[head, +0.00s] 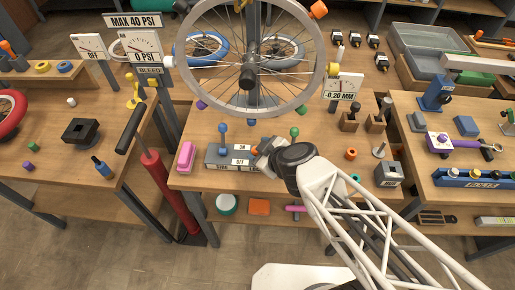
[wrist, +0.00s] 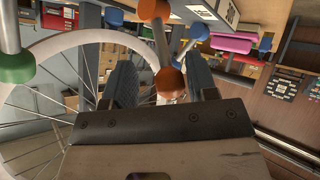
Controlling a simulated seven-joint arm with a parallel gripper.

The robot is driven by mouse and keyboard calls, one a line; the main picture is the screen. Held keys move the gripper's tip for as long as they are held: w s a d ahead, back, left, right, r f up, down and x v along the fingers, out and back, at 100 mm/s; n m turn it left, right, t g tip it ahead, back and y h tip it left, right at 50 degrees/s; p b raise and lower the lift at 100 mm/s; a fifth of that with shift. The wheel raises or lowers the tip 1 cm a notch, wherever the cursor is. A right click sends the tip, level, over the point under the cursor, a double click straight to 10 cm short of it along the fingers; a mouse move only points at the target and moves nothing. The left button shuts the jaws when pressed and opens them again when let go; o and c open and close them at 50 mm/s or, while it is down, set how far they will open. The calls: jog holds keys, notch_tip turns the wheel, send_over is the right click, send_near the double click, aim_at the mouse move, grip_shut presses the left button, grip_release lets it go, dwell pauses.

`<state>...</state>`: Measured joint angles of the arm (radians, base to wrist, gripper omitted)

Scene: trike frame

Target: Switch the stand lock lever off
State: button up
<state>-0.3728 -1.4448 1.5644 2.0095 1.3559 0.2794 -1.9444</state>
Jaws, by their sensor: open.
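A grey base block (head: 217,160) with ON and OFF plates (head: 241,154) sits at the front of the middle table, below the wheel stand. A lever with a blue ball knob (head: 223,128) stands upright on it. My gripper (head: 258,148) is at the right end of the block, beside the plates. In the wrist view its two fingers (wrist: 161,68) are apart, with an orange ball knob (wrist: 168,82) on a metal rod showing between them. A blue ball (wrist: 198,62) shows by the right finger. I cannot tell whether the fingers touch the orange knob; my gripper largely hides it in the head view.
The spoked wheel (head: 188,75) stands just behind and above the block. A green knob (head: 294,132) is right of my gripper. A pink block (head: 186,156) lies to the left. A red pump (head: 160,180) stands between tables.

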jog(key=shift+v, duration=2.7)
jog(key=shift+r, duration=0.1)
jog(key=s+d+r+m+g+h, duration=0.3)
jog(key=d+r+m, duration=0.3)
jog(key=d+r, duration=0.3)
jog(key=s+d+r+m+g+h, duration=0.3)
jog(key=s+d+r+m+h, duration=0.1)
jog(key=d+r+m, duration=0.3)
jog(key=shift+d+r, duration=1.1)
jog(key=shift+r, duration=0.85)
